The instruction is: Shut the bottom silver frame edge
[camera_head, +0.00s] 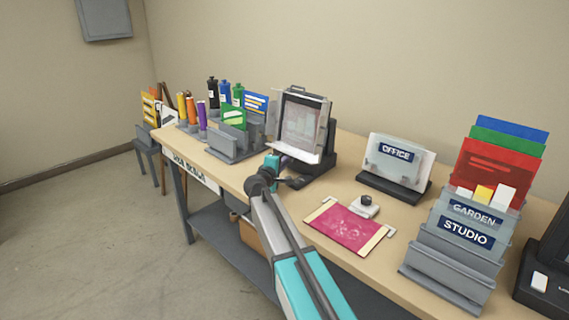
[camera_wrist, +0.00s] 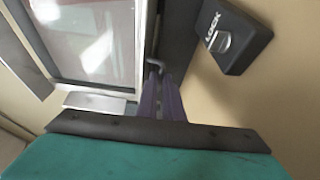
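The upright display frame (camera_head: 303,122) stands on a dark base on the bench and holds a pale sheet. Its silver bottom edge (camera_head: 296,152) juts out toward me like a tilted flap. In the wrist view that bottom edge (camera_wrist: 95,103) is a pale strip below the panel (camera_wrist: 95,40), left of my fingers. My gripper (camera_wrist: 158,76) has its purple fingers close together, tips beside the frame's lower right corner, by a small grey hook (camera_wrist: 154,64). I cannot tell whether the tips touch the hook. In the head view the fingertips are mostly hidden.
A black block marked LOCK (camera_wrist: 232,38) is right of the fingers. A pink sheet (camera_head: 348,225) lies on the bench (camera_head: 335,190), with an OFFICE holder (camera_head: 395,160) behind it. A grey organizer (camera_head: 235,145) and bottles stand left, a STUDIO rack (camera_head: 455,250) right.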

